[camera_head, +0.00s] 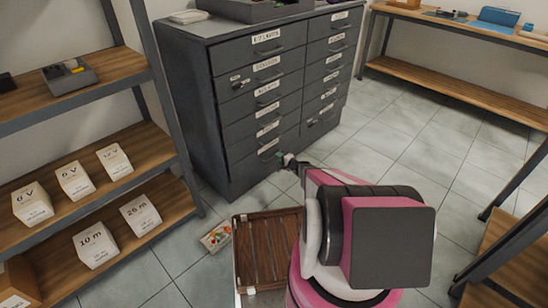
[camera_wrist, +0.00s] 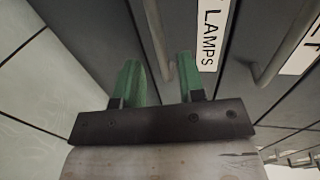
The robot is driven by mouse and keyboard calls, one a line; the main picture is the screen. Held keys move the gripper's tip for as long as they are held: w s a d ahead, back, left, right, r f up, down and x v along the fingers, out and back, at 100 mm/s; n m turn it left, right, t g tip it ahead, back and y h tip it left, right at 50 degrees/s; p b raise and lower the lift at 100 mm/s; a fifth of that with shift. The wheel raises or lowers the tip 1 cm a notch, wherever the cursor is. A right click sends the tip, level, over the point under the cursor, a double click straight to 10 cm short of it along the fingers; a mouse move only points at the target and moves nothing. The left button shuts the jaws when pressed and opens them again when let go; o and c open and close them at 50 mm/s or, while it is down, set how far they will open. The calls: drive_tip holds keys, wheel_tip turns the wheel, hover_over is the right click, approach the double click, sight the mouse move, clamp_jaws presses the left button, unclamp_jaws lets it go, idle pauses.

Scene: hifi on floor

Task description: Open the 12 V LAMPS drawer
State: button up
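The grey drawer cabinet (camera_head: 232,120) stands at the back middle with two columns of labelled drawers, all of which look shut. My gripper (camera_head: 287,160) is low at the cabinet front, by the lowest drawers of the left column. In the wrist view my gripper (camera_wrist: 158,85) has its two green fingers apart. A grey bar handle (camera_wrist: 155,30) runs into the gap between them; whether they touch it I cannot tell. A white label (camera_wrist: 210,38) reading "LAMPS" lies just right of that handle; the rest of its text is cut off.
Another handle (camera_wrist: 285,45) is to the right in the wrist view. A shelf with boxes (camera_head: 75,180) stands at the left, a wooden workbench (camera_head: 460,88) at the right. Tiled floor right of the cabinet is clear.

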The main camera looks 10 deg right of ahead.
drive_tip(key=shift+x, duration=2.55)
clamp_jaws()
